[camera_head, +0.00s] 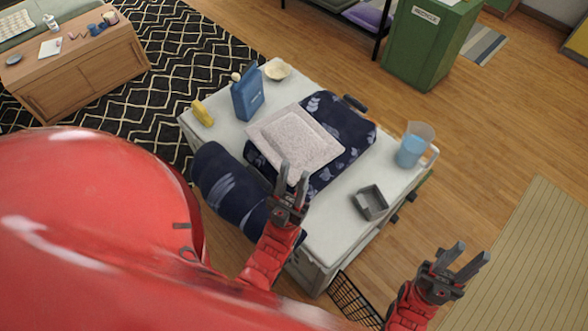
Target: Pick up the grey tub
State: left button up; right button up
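The grey tub (370,202) is a small, open, squarish container standing on the right front part of the white table (328,232). My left gripper (291,175) is open, its fingers pointing up the picture over the edge of the folded dark blue cloth, to the left of the tub. My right gripper (467,260) is open and empty, off the table to the right of and nearer than the tub. The tub is fully visible, with neither gripper touching it.
Near the tub stand a pitcher of blue liquid (414,146) and dark blue patterned cloth (345,125) under a pale folded cloth (294,139). A blue box (247,95), yellow item (203,113) and bowl (277,69) are at the far side. A black wire basket (354,300) is below the front edge.

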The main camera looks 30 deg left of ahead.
aim_at(370, 200)
jog(key=k+l+z, duration=0.1)
jog(key=z, duration=0.25)
jog(key=l+z, duration=0.35)
jog(key=k, duration=0.05)
